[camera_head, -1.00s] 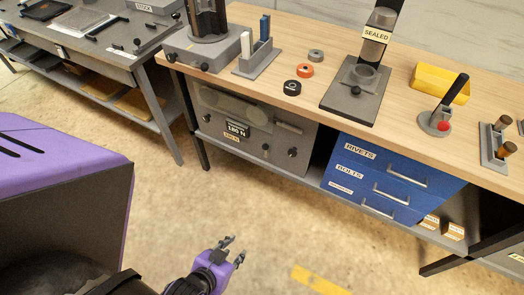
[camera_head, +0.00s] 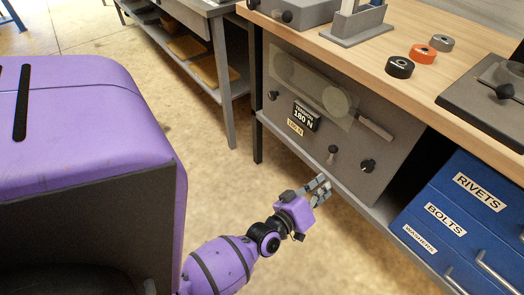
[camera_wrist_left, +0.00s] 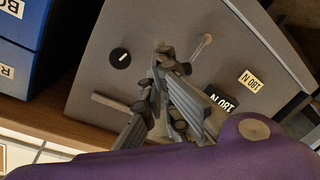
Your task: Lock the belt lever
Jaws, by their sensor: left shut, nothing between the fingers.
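The grey belt unit (camera_head: 290,85) sits on the shelf under the wooden bench, with a tension display (camera_head: 306,116) reading 180 N. A short lever (camera_head: 333,152) sticks out low on its front panel; it also shows in the left wrist view (camera_wrist_left: 203,44). A dark round knob (camera_head: 367,166) is beside it, and a light bar handle (camera_head: 375,127) is above. My left gripper (camera_head: 321,188) is shut and empty, just in front of the panel's lower edge, below the lever in the picture. In the wrist view its fingers (camera_wrist_left: 160,80) hide part of the panel.
Blue drawers (camera_head: 455,215) stand to the right of the unit. A bench leg (camera_head: 256,105) is at its left. The benchtop (camera_head: 350,55) above holds several small rolls. Open floor (camera_head: 240,180) lies in front.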

